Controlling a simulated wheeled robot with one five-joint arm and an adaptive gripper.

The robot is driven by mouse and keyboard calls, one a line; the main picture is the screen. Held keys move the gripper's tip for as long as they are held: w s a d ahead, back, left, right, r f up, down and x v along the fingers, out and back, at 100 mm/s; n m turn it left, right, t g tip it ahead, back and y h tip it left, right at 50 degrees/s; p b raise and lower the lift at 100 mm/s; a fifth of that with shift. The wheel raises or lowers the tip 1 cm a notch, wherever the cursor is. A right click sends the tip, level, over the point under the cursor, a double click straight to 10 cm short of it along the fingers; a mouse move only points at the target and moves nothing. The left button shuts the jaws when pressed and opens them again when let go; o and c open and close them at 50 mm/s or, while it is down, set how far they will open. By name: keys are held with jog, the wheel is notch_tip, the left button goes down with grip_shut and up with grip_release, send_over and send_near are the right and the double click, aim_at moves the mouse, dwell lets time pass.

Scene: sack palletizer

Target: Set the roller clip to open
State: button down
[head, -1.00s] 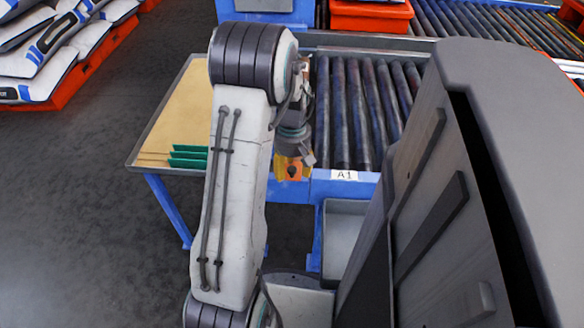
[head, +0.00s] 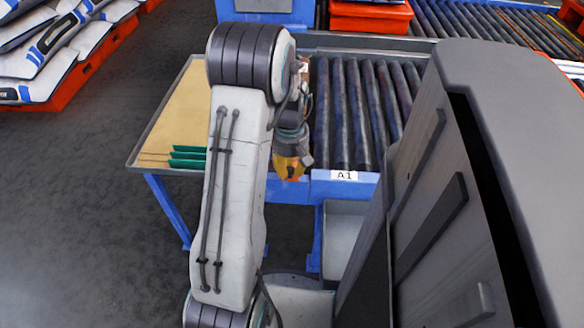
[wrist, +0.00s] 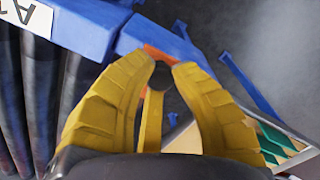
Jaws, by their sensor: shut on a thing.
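The roller clip shows in the wrist view as an orange plate (wrist: 155,52) on the blue frame edge, with a dark round knob (wrist: 160,76) in front of it. My gripper (wrist: 160,66) has its yellow fingers on either side of this knob, closed on it at the tips. In the head view my gripper (head: 290,172) is low at the front left corner of the roller conveyor, left of the A1 label. The clip is mostly hidden there behind the fingers and wrist, so I cannot make out its setting.
The roller conveyor (head: 345,110) lies right of my gripper, with the A1 label (head: 344,175) on its blue front edge. A tan-topped side table (head: 175,120) with green dividers (head: 188,155) stands left. A grey bin (head: 340,235) is below the conveyor.

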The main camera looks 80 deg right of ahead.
jog(key=w, duration=0.6)
jog(key=shift+a+f, duration=0.1)
jog(key=shift+a, duration=0.15)
jog(key=c, duration=1)
grip_release()
notch_tip(320, 180, up, 12)
dwell(0.3)
